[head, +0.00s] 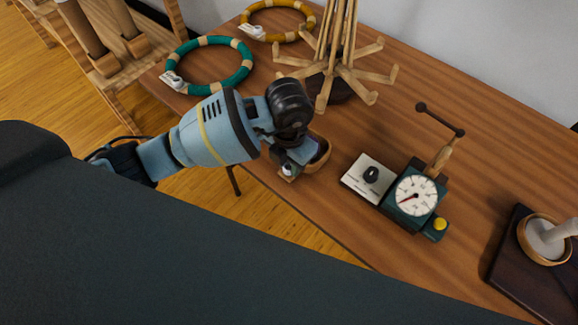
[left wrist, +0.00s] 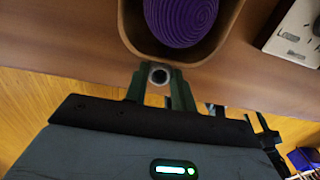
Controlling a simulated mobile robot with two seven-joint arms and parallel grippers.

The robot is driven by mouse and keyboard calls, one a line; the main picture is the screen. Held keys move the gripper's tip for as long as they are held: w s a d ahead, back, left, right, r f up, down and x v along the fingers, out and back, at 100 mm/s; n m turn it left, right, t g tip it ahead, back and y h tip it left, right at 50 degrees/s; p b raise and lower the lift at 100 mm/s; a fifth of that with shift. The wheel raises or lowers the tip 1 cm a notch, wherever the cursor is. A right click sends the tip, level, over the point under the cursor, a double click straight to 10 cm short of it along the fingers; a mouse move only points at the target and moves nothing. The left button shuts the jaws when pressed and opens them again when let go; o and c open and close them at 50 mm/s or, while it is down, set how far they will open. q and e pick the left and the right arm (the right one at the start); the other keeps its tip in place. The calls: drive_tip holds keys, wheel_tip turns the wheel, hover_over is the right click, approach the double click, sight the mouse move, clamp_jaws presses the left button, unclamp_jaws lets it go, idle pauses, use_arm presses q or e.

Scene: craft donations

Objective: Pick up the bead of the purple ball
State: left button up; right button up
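The purple ball (left wrist: 182,18) sits in a wooden bowl (left wrist: 128,30), cut off by the top of the left wrist view. The bowl (head: 321,160) stands near the table's front edge in the head view, partly hidden by my left gripper. A small grey bead with a dark hole (left wrist: 160,75) is by the bowl's near rim. My left gripper (head: 289,170) is at the bowl's near side. In the left wrist view its two green fingers stand on either side of the bead, close to it. Whether they press on it is not clear. My right gripper is not in view.
A dark green dial device (head: 407,222) and a white plate with a black knob (head: 368,178) stand right of the bowl. A wooden rack (head: 338,60) and a green ring (head: 245,62) are behind. A dark board (head: 510,262) lies far right.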

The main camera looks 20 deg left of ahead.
use_arm(q)
drive_tip(key=c, duration=0.4)
drive_tip(key=shift+r, duration=0.1)
drive_tip(key=shift+r, duration=0.5)
wheel_tip(320, 180, up, 2)
drive_tip(key=shift+w+r, duration=0.1)
drive_tip(key=s+d+r, duration=0.1)
drive_tip(key=s+d, duration=0.2)
drive_tip(key=s, duration=0.5)
drive_tip(key=s+d+r, duration=0.1)
drive_tip(key=s+d, duration=0.2)
drive_tip(key=s, duration=0.4)
drive_tip(key=w+a+r+m, duration=0.3)
drive_tip(key=a+m, duration=0.4)
drive_tip(key=m, duration=0.9)
drive_tip(key=w+a+r+m, duration=0.3)
drive_tip(key=a+r+m, duration=0.2)
drive_tip(key=m, duration=1.1)
drive_tip(key=shift+a+r, duration=0.15)
drive_tip(key=shift+a, duration=0.7)
drive_tip(key=shift+d, duration=0.1)
